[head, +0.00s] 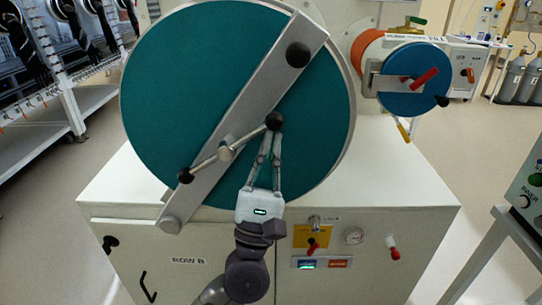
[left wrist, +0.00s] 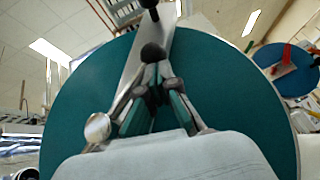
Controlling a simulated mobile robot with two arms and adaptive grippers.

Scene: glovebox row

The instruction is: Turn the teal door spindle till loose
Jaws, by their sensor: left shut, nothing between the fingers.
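The large teal door (head: 190,75) is a round disc with a grey metal bar (head: 255,90) running diagonally across it. At the bar's middle is the spindle (head: 226,153), with a thin crossbar ending in black knobs at the lower left (head: 185,176) and the upper right (head: 275,120). My left gripper (head: 272,135) comes up from below, its fingertips shut and empty at the upper right knob. In the left wrist view the closed fingertips (left wrist: 152,75) are right below the black knob (left wrist: 152,53); I cannot tell whether they touch. My right gripper is not in view.
A smaller blue door (head: 395,98) with a red handle is at the right. Below the teal door are a white ledge and a front panel with a yellow lock plate (head: 312,237), a gauge and a red-tipped lever. A shelf rack stands at the left.

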